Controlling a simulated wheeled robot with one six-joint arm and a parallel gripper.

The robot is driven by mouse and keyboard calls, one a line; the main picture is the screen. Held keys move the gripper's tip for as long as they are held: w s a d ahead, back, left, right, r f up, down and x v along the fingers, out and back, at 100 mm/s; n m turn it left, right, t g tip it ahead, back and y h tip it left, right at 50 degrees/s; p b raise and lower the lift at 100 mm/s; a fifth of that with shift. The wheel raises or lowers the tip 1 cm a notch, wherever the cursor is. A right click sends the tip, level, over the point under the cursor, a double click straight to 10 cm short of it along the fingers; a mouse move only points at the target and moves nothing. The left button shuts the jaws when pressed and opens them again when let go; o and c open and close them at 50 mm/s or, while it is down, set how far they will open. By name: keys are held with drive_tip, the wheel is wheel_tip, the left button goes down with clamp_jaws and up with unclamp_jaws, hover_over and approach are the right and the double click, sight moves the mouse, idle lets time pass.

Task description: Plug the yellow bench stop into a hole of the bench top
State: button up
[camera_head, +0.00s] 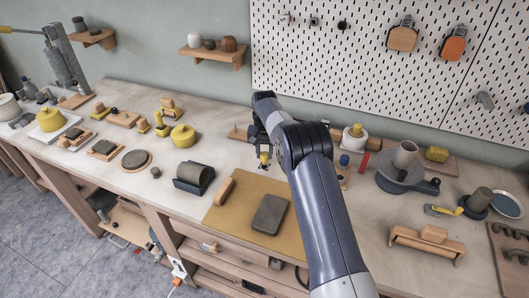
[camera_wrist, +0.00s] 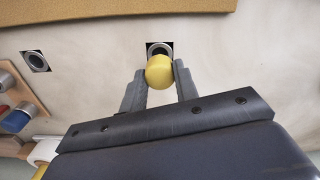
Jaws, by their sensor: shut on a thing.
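My gripper (camera_wrist: 160,82) is shut on the yellow bench stop (camera_wrist: 159,71), whose rounded yellow end shows between the two fingers in the wrist view. In the head view the stop (camera_head: 264,157) is a small yellow piece under my gripper (camera_head: 263,164), beyond the tan board. A dark round hole (camera_wrist: 160,50) in the bench top (camera_wrist: 100,60) shows just past the stop in the wrist view, partly covered by it. A second hole (camera_wrist: 36,61) lies to the left. I cannot tell whether the stop's lower end touches the bench.
A tan board (camera_head: 225,226) with a grey slab (camera_head: 269,214) and a wooden block (camera_head: 224,191) lies in front. A dark cylinder in a cradle (camera_head: 194,177) stands to the left. A potter's wheel (camera_head: 400,176) stands to the right. Bare bench surrounds the holes.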

drive_tip(key=shift+f, duration=0.2)
drive_tip(key=shift+f+b, duration=0.9)
drive_tip(key=shift+f, duration=0.45)
drive_tip(key=o, duration=1.1)
drive_tip(key=shift+c, duration=0.2)
drive_tip(key=shift+r, duration=0.1)
wheel_tip(320, 180, up, 11)
drive_tip(key=shift+f+b, duration=0.15)
drive_tip(key=shift+b, duration=0.7)
